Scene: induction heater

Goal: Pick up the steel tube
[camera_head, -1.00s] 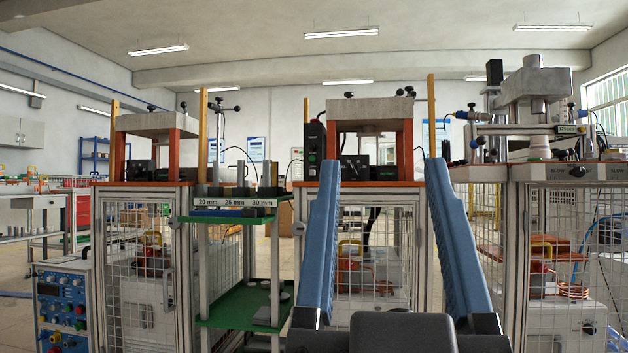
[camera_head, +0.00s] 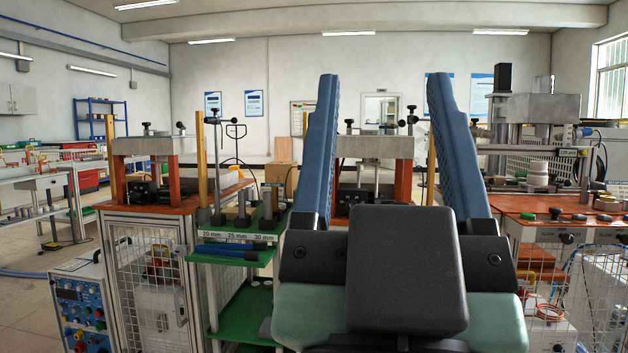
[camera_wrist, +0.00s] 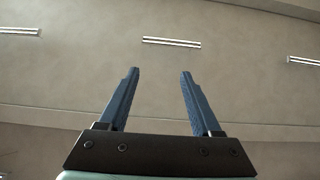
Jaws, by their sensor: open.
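Small upright steel-grey pieces (camera_head: 242,206) stand in the labelled green rack (camera_head: 262,237) left of centre in the head view. The rack labels read 20 mm, 25 mm and 30 mm. I cannot tell which piece is the steel tube. My gripper (camera_head: 383,80) is open and empty, with its two blue fingers pointing up in front of the middle bench, right of the rack and apart from it. In the wrist view my gripper (camera_wrist: 159,72) has only ceiling and wall between and beyond its fingers.
A press (camera_head: 150,147) stands on the left bench, and another press (camera_head: 370,147) is partly behind my gripper. A blue control box (camera_head: 80,305) stands at lower left. A bench with a white round part (camera_head: 538,170) is at right. Open floor shows at far left.

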